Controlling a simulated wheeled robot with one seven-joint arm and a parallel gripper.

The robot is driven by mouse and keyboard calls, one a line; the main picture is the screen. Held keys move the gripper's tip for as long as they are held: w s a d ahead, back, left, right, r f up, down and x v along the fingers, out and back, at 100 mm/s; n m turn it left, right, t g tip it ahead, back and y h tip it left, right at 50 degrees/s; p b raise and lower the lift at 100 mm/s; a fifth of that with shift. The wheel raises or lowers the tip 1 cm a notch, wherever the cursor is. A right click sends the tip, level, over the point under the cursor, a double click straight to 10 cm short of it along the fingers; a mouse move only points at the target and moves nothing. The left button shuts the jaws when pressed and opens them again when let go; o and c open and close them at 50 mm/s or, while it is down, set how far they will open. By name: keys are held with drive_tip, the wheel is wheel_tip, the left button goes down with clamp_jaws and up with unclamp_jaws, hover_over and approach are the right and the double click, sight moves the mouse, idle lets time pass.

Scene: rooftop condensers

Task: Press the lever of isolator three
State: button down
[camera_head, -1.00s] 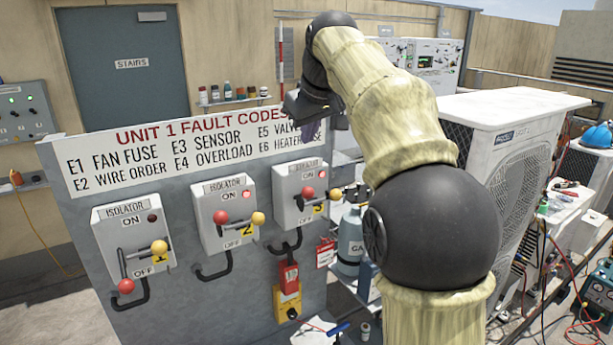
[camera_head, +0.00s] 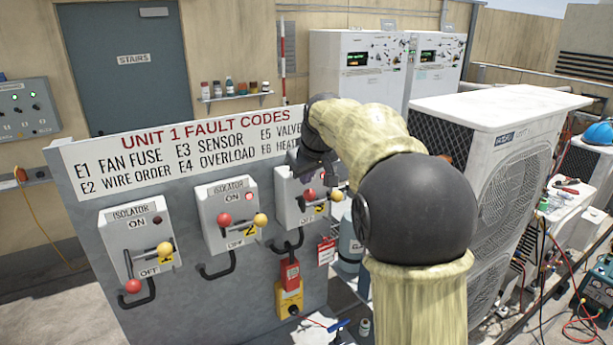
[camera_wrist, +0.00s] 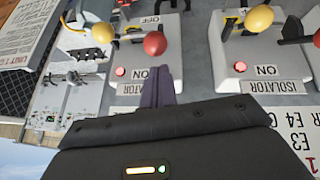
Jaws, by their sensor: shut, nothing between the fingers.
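Isolator three (camera_head: 290,210) is the rightmost of the grey boxes on the panel, partly hidden by my arm in the head view. Its lever has a red ball (camera_head: 309,194) and a yellow ball (camera_head: 337,195). My gripper (camera_wrist: 157,88) is shut and empty, its purple fingers pointing at this box. In the wrist view, which is upside down, the box (camera_wrist: 137,62) shows its red ball (camera_wrist: 154,43), yellow ball (camera_wrist: 103,33) and lit red lamp (camera_wrist: 120,72). The fingertips look close to the red ball; I cannot tell whether they touch.
Isolator two (camera_head: 227,210) stands to the left with a lit lamp, and another isolator (camera_head: 137,235) with its lever lower is farther left. A red and yellow lockout device (camera_head: 289,287) hangs below. A gas cylinder (camera_head: 350,245) and condenser unit (camera_head: 510,170) stand right.

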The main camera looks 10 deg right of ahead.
drive_tip(key=shift+s+d+f, duration=0.15)
drive_tip(key=shift+f, duration=0.4)
drive_tip(key=shift+f+b, duration=0.15)
drive_tip(key=shift+b, duration=0.15)
drive_tip(key=shift+f+b, duration=0.1)
drive_tip(key=shift+b, duration=0.2)
